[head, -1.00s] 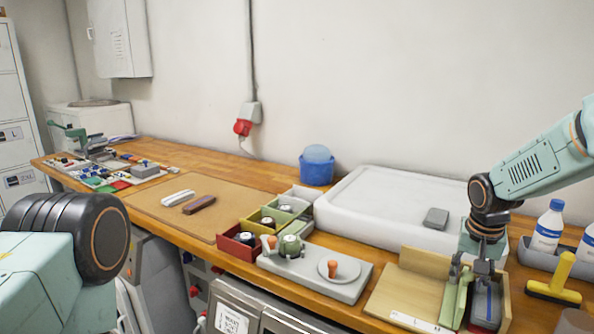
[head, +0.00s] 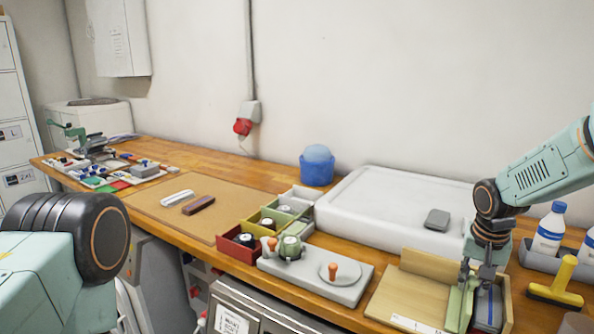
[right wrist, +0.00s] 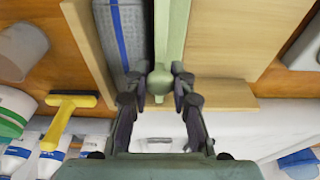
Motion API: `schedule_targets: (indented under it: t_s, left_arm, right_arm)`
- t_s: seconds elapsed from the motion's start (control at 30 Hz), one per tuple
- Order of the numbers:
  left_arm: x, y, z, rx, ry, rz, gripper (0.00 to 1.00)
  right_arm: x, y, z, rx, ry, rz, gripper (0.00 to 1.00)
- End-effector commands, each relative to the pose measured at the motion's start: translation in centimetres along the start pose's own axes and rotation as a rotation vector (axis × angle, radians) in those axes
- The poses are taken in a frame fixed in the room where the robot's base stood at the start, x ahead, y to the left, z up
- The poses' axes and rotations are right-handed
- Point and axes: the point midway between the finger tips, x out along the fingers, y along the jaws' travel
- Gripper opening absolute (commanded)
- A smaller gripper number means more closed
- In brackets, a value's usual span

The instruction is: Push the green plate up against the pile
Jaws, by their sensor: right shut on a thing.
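The green plate (head: 457,305) stands upright on the wooden tray (head: 408,295) at the front right. In the right wrist view the plate (right wrist: 177,30) is a green strip with a round knob on its near end. My right gripper (right wrist: 161,88) is shut on that knob; it also shows in the head view (head: 476,280). The pile (head: 488,308), blue-grey folded cloth, lies right of the plate in the head view. In the right wrist view the pile (right wrist: 126,35) is left of the plate, with a narrow dark strip between them. My left gripper is out of view.
The tray's wooden end wall (head: 506,300) stands beyond the pile. A yellow-handled scraper (head: 560,280) and white bottles (head: 549,232) are at the right. A grey board with knobs (head: 330,278) lies left of the tray. A large white slab (head: 385,205) is behind.

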Motion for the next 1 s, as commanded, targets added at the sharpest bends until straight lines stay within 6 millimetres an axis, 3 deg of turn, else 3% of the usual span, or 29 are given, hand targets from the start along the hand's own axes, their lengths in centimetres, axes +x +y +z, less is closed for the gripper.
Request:
schedule_targets:
  t_s: [0.03,0.07,0.27,0.63,1.0]
  left_arm:
    - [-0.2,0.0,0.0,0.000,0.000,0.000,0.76]
    - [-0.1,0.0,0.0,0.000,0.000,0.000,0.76]
    - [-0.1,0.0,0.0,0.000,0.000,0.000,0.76]
    - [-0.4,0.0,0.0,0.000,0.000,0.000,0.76]
    - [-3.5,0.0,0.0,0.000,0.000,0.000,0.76]
  right_arm:
    - [-0.2,0.1,0.0,0.001,0.000,0.000,0.08]
    - [-0.2,0.1,0.0,0.000,0.001,0.000,0.25]
    - [-0.1,0.0,0.0,0.000,0.001,0.000,0.41]
    - [-0.4,0.0,-0.1,0.000,0.001,0.000,0.41]
    - [-3.6,0.1,-0.7,0.000,0.001,0.000,0.41]
